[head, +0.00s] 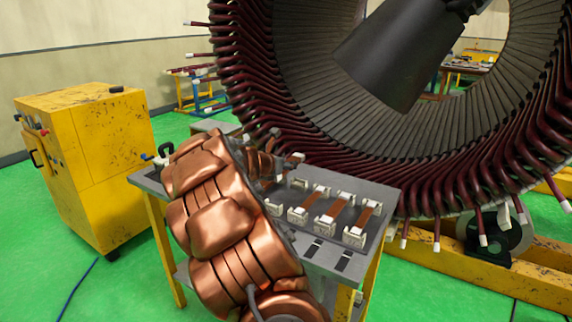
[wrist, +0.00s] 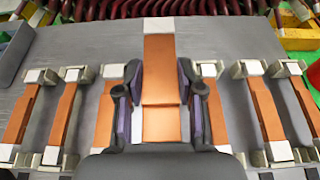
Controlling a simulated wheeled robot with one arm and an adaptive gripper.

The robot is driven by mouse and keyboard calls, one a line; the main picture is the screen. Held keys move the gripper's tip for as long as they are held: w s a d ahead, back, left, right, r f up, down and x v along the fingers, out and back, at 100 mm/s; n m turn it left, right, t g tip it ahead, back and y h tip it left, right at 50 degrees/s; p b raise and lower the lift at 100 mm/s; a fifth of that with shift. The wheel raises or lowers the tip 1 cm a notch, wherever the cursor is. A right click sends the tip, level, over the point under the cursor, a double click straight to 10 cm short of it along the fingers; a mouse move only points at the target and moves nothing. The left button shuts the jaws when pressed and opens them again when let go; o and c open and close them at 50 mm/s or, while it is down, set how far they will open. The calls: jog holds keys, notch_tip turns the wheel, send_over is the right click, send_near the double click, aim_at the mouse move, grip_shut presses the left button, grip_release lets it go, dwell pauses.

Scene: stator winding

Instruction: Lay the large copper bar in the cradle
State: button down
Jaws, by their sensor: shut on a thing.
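In the wrist view my gripper (wrist: 162,92) is shut on the large copper bar (wrist: 160,62), with a dark finger on each side. The bar is wide and flat, points away from me and has a white far end. Its near part is hidden behind my gripper. I cannot tell whether it touches anything below. Pale cradle blocks (wrist: 208,70) stand on the grey table (wrist: 95,52) on both sides of it. Narrower copper bars (wrist: 264,108) lie between such blocks. In the head view my copper-coloured arm hides the held bar and most of my gripper.
The table in the head view (head: 391,197) carries rows of pale blocks (head: 354,237) with bars (head: 338,208). The large stator (head: 310,172) with dark red windings stands behind it. A yellow cabinet (head: 95,150) stands left. Green floor is clear between cabinet and table.

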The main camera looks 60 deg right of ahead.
jog(key=shift+f+b, duration=3.45)
jog(key=shift+f, duration=1.15)
jog(key=c, duration=0.7)
grip_release()
jog(key=shift+o, duration=0.2)
jog(key=v, duration=1.2)
jog(key=shift+f, duration=0.1)
